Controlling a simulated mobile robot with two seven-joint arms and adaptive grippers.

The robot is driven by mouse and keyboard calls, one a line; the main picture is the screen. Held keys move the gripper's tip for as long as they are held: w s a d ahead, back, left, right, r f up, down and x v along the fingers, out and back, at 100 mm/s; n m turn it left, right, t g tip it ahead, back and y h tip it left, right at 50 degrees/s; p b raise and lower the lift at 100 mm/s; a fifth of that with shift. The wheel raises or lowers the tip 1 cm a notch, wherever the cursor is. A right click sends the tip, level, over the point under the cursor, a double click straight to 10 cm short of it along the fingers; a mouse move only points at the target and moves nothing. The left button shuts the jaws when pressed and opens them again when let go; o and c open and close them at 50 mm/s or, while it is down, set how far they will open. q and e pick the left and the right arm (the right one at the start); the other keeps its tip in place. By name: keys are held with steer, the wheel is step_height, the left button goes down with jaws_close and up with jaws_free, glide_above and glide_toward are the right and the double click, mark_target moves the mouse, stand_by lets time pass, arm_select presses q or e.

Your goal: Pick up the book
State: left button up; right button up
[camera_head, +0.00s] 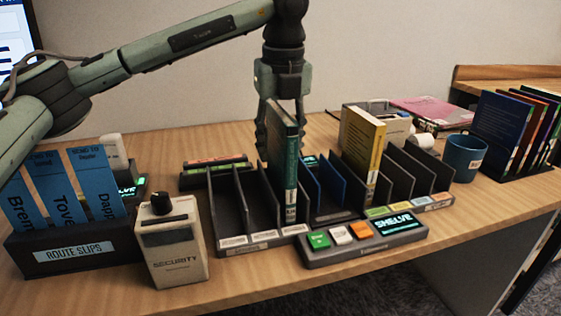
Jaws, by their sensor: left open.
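A teal-green book (290,175) stands upright in a slot of the dark divided sorter (237,246), with a white label low on its spine. My left gripper (280,132) points straight down over it from above. Its fingers are open, one on each side of the book's upper part. The book hides part of the fingers, and I cannot tell whether they touch it. A yellow book (363,150) stands upright in the right sorter section. My right gripper is not in view.
A control panel (362,243) marked SHELVE sits in front. A grey SECURITY box (169,240) and a ROUTE SLIPS holder (68,255) stand left. A blue mug (463,157) and a rack of several books (502,128) stand right. Free desk lies along the front edge.

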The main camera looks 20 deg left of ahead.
arm_select(q)
steer(key=c, duration=0.9)
jaws_close()
steer(key=shift+r, duration=0.1)
